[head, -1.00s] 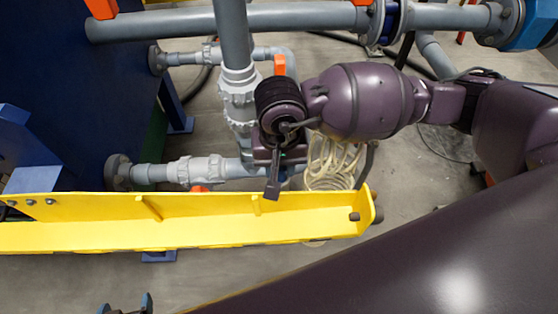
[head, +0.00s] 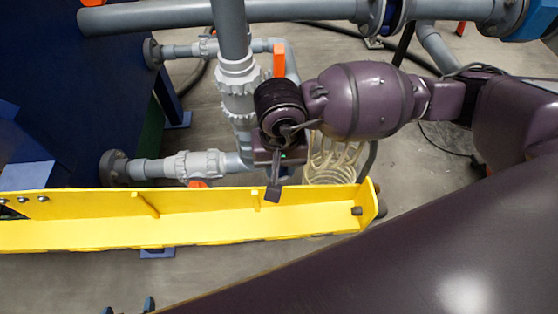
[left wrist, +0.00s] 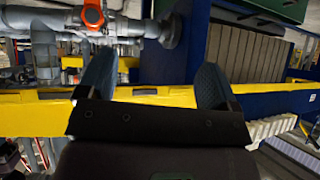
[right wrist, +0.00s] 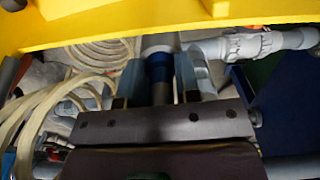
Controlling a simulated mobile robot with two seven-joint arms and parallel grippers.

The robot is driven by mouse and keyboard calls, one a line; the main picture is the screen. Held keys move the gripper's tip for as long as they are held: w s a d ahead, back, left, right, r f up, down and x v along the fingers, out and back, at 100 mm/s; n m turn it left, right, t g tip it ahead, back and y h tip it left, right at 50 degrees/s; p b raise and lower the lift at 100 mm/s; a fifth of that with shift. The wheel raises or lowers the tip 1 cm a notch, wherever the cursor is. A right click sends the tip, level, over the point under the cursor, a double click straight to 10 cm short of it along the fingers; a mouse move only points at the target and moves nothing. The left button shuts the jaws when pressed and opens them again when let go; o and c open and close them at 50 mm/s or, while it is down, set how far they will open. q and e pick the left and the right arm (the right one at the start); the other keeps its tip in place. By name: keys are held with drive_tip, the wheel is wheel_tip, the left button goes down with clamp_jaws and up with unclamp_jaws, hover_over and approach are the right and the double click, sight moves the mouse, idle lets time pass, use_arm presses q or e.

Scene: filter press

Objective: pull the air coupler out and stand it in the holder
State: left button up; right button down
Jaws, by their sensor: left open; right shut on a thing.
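The air coupler appears to be the dark cylinder with a blue collar (right wrist: 159,72) between the fingers of my right gripper (right wrist: 158,82) in the right wrist view. A pale grey pipe end lies just beyond it; I cannot tell whether they touch. In the head view my right gripper (head: 276,170) is behind the yellow beam, by the grey pipes, with the coupler hidden. My left gripper (left wrist: 154,84) is open and empty in the left wrist view. Only its blue tips show at the bottom edge of the head view (head: 128,306). I cannot make out the holder.
The yellow beam (head: 100,232) runs across the head view, close in front of my right gripper. Grey pipes (head: 238,85) with an orange valve handle (head: 279,60) stand beside it. A pale coiled hose (head: 335,160) hangs to its right. Dark blue panels (head: 60,90) stand at left.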

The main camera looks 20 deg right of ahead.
use_arm(q)
drive_tip(key=shift+f, duration=0.15)
use_arm(e)
drive_tip(key=shift+f, duration=0.15)
drive_tip(key=c, duration=0.8)
unclamp_jaws()
drive_tip(key=shift+o, duration=0.2)
wheel_tip(320, 180, up, 4)
drive_tip(key=shift+w+r+p, duration=0.1)
drive_tip(key=shift+r+p, duration=0.15)
drive_tip(key=shift+p, duration=0.05)
wheel_tip(320, 180, up, 5)
drive_tip(key=shift+r+p, duration=0.1)
drive_tip(key=shift+p, duration=0.2)
drive_tip(key=shift+r, duration=0.55)
use_arm(q)
drive_tip(key=r, duration=0.1)
drive_tip(key=w+r, duration=0.1)
drive_tip(key=shift+r, duration=0.4)
